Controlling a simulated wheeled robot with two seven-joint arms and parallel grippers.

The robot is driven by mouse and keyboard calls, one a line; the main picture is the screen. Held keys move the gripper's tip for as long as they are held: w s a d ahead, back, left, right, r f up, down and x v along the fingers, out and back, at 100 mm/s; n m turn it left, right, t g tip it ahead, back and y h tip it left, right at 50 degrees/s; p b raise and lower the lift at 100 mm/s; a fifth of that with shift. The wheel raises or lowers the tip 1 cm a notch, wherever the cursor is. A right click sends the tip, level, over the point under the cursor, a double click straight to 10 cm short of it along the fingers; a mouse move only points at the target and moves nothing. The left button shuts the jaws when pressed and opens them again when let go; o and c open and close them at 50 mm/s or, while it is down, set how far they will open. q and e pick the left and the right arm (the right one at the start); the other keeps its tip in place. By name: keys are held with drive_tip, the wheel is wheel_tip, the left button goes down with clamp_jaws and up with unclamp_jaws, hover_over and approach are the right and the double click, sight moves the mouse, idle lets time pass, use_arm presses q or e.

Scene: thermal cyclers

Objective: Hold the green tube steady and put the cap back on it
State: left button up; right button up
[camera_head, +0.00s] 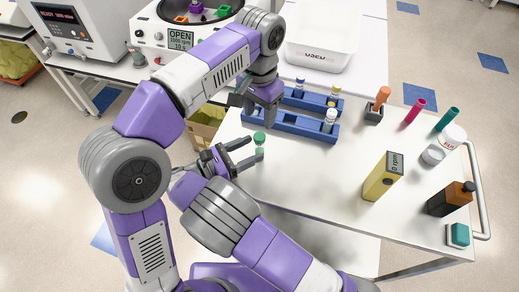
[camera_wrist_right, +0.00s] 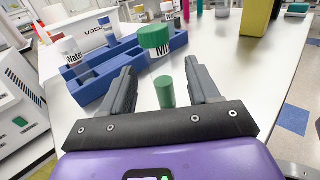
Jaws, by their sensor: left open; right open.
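A green cap (camera_head: 259,137) shows just beyond the tips of my right gripper (camera_head: 253,150). In the right wrist view the green cap (camera_wrist_right: 154,36) lies above a pale, partly visible label. A short green tube (camera_wrist_right: 165,92) shows between the right fingers, and it shows below the cap in the head view (camera_head: 259,153). I cannot tell whether the cap and tube touch. My right gripper is open around the tube, with gaps on both sides. My left gripper (camera_head: 260,104) is open, pointing down above the cap, near the rack's left end.
A blue rack (camera_head: 283,121) holds several vials just behind the grippers. A white tub (camera_head: 320,53) stands farther back. The table's middle is clear.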

drive_tip(key=x, duration=0.5)
drive_tip(key=shift+w+d, duration=0.2)
drive_tip(key=shift+d, duration=0.05)
drive_tip(key=shift+c, duration=0.2)
clamp_jaws()
